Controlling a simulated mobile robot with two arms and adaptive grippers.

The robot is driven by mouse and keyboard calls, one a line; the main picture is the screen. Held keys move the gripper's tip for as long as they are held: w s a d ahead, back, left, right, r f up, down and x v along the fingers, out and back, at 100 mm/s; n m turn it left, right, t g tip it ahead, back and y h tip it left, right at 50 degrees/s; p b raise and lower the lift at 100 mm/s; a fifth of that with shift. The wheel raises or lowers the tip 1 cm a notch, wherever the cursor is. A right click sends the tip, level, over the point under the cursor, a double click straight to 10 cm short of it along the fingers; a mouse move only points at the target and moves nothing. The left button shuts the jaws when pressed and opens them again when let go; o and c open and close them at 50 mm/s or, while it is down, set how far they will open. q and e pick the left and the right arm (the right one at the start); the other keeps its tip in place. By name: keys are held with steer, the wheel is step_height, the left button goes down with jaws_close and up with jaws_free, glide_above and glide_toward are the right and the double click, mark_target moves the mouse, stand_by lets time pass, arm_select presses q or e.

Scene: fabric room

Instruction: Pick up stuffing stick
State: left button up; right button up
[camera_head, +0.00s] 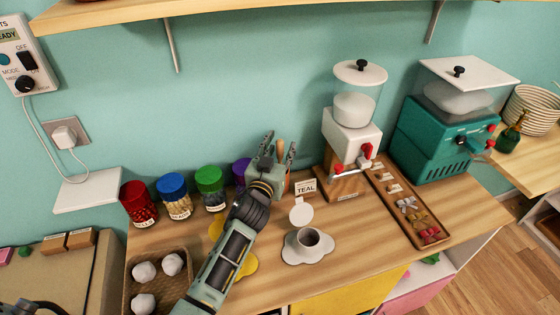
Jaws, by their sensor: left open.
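My left gripper (279,146) is open, with its two fingers spread and pointing up toward the back of the wooden counter (360,236). A thin light-brown stick (280,150), which may be the stuffing stick, shows between the fingers. I cannot tell whether the fingers touch it. Its lower part is hidden behind my gripper. A reddish-brown holder (303,176) shows partly behind the gripper. My right gripper is not in view.
Jars with red (138,203), blue (174,196), green (212,188) and purple (241,172) lids stand left of the gripper. A shelf hangs above.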

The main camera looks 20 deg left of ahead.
arm_select(q)
jaws_close()
stand_by(0.3)
